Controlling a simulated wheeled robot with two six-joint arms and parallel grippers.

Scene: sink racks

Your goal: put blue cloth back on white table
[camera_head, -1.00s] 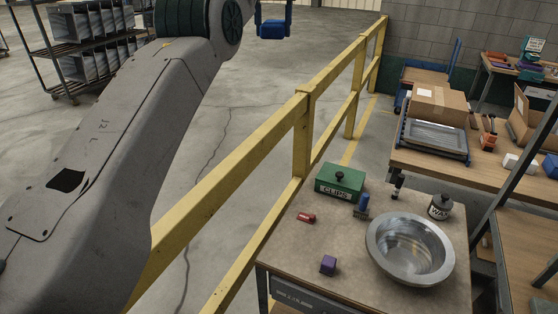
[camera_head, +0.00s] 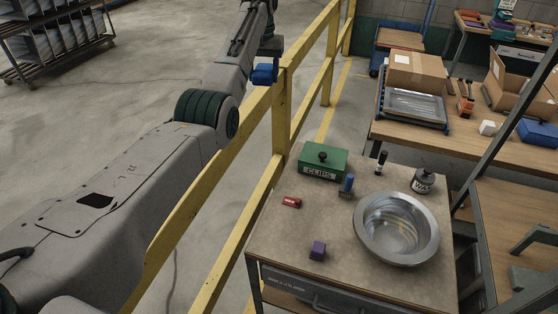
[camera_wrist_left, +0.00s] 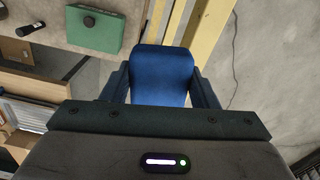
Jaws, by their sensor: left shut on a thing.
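The blue cloth (camera_head: 264,75) is a small folded block at the end of my left arm, near the yellow railing. In the left wrist view the cloth (camera_wrist_left: 162,68) fills the space between the two dark fingers. My left gripper (camera_wrist_left: 162,88) is shut on it and holds it up in the air, to the left of and beyond the near table. The near table (camera_head: 275,243) has a worn, pale beige top rather than a clear white one. My right gripper does not show.
On the near table are a green CLIPS box (camera_head: 323,164), a red piece (camera_head: 291,202), a purple block (camera_head: 317,250), a small blue item (camera_head: 347,184), a dark jar (camera_head: 423,181) and a metal bowl (camera_head: 397,228). The yellow railing (camera_head: 283,115) runs along its left side. Its front-left top is clear.

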